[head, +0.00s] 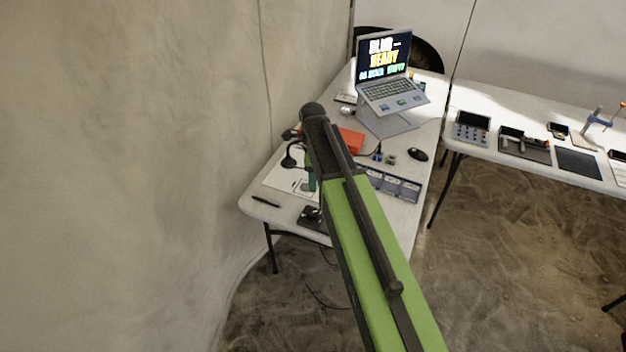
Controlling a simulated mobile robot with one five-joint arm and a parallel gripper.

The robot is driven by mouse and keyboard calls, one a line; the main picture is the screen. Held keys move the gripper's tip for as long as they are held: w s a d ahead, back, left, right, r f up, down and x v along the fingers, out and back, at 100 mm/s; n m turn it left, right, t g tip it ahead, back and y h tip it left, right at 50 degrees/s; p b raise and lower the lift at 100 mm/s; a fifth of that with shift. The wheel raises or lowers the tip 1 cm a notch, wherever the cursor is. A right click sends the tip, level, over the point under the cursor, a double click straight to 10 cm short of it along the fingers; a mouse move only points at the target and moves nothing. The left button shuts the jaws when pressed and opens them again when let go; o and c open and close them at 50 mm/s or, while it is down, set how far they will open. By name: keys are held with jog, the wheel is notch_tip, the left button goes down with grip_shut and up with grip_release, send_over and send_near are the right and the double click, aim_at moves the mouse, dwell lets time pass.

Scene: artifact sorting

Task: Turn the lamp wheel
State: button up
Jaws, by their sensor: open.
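A small black curved thing that looks like a desk lamp (291,157) stands over a white sheet at the left side of the near table (259,187). It is small and partly behind my arm, and I cannot make out a wheel on it. My green and dark arm crosses the middle of the view and covers part of the table. I cannot make out my gripper. A dark object (311,216) with a green piece above it shows at the table's near edge, partly hidden by my arm; I cannot tell what it is.
A laptop on a stand (388,80), a red box (351,140), a black mouse (418,155) and a blue-grey panel (393,184) are on the near table. A second table (480,105) at right holds several devices. A wall (130,150) borders the left; open floor (500,270) lies at lower right.

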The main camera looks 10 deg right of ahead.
jog(key=n, duration=0.7)
jog(key=n+b, duration=0.4)
jog(key=b, duration=1.4)
send_near(313, 213)
notch_tip(313, 213, down, 9)
jog(key=shift+w, duration=0.1)
jog(key=shift+r+p, duration=0.1)
jog(key=shift+p, duration=0.2)
